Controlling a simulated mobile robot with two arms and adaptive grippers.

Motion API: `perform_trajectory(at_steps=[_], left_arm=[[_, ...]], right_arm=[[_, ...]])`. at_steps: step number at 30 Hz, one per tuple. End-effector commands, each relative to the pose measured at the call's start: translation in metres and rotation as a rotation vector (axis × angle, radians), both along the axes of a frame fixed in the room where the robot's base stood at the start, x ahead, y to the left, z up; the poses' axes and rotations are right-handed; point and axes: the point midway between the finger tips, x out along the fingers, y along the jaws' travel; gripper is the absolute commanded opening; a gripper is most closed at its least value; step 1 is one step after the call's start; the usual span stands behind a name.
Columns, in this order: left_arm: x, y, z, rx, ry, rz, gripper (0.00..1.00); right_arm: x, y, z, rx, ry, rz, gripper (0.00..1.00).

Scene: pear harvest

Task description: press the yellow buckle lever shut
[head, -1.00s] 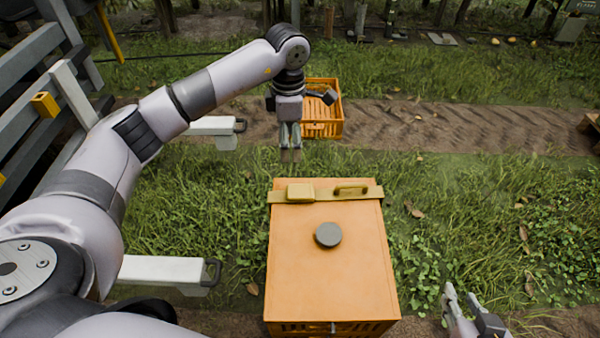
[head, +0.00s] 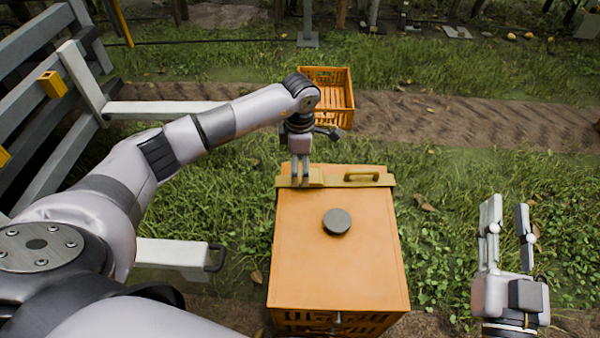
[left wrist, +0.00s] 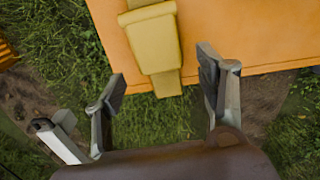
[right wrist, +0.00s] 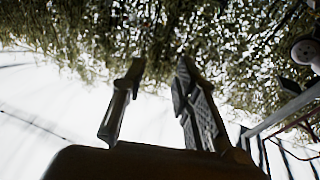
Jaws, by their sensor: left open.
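The orange lidded crate (head: 300,235) stands in the middle of the head view, with a yellow strap (head: 388,181) across the far end of its lid. The yellow buckle lever (head: 316,177) is a blocky piece at the strap's left part; it also shows in the left wrist view (left wrist: 153,45). I cannot tell how far it is tilted. My left gripper (head: 300,183) points down at the lever's left part in the head view. In the left wrist view its open fingers (left wrist: 162,72) stand either side of the lever's lower end; contact is unclear. My right gripper (head: 508,210) is open and empty, right of the crate.
A yellow handle (head: 361,176) sits on the strap right of the lever. A dark round knob (head: 337,221) stands on the lid. An open orange crate (head: 345,105) lies behind. Pale beams (head: 175,254) are at left.

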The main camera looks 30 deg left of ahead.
Motion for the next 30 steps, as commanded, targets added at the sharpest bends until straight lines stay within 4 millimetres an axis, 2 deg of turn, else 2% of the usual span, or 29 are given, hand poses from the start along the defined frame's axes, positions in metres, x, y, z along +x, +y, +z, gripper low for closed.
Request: perform_trajectory(at_steps=[1, 7, 17, 30], left_arm=[[0.000, 0.000, -0.008, 0.000, 0.001, 0.001, 0.65], [0.000, 0.000, -0.020, 0.000, 0.000, 0.001, 0.65], [0.000, 0.000, -0.022, 0.000, -0.001, 0.000, 0.65], [0.000, 0.000, -0.022, 0.000, -0.001, 0.000, 0.37]], right_arm=[[-0.001, 0.001, 0.005, 0.010, -0.036, 0.002, 0.28], [-0.007, 0.002, 0.023, 0.036, -0.129, 0.008, 0.28], [-0.008, 0.002, 0.027, 0.041, -0.149, 0.009, 0.28], [-0.008, 0.002, 0.026, 0.040, -0.147, 0.009, 0.28]])
